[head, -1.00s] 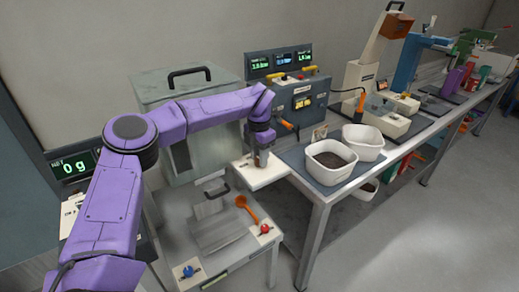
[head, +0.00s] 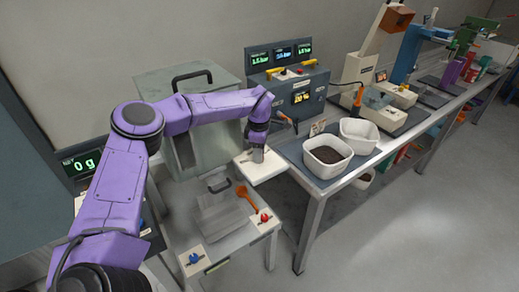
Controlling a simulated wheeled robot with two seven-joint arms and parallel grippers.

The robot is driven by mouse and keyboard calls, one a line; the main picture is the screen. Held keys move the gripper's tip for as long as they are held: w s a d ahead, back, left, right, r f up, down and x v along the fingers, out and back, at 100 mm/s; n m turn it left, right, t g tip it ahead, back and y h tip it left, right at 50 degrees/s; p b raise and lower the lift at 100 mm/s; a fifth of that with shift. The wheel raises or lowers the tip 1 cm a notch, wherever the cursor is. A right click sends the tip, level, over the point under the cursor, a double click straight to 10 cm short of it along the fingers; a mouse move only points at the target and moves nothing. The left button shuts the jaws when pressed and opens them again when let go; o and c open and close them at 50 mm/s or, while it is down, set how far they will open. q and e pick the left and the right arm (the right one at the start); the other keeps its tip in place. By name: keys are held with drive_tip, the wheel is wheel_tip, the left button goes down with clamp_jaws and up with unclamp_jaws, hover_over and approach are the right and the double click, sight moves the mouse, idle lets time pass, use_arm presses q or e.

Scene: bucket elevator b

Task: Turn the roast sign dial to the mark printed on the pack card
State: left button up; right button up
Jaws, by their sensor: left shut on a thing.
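My left gripper (head: 257,155) points down over a white plate (head: 266,171) at the bench's near left corner. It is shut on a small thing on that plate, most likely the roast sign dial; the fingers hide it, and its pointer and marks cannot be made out. A small upright card (head: 317,128) stands behind the white tubs; its print is too small to read, and I cannot tell if it is the pack card. My right gripper is not in view.
A low table holds a blue knob (head: 194,258), a red knob (head: 264,217), an orange scoop (head: 246,198) and a clear box (head: 222,218). A white tub of dark grains (head: 328,169) and another white tub (head: 359,135) stand right of my gripper. Open floor lies right.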

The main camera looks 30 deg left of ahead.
use_arm(q)
drive_tip(key=shift+w+r+m, duration=0.1)
drive_tip(key=shift+r+m, duration=0.05)
drive_tip(key=shift+m, duration=0.45)
drive_tip(key=shift+p, duration=0.3)
drive_tip(key=o, duration=1)
drive_tip(key=shift+o, duration=0.2)
drive_tip(key=shift+r, duration=0.35)
wheel_tip(320, 180, up, 10)
drive_tip(key=b, duration=0.2)
drive_tip(key=shift+f, duration=0.15)
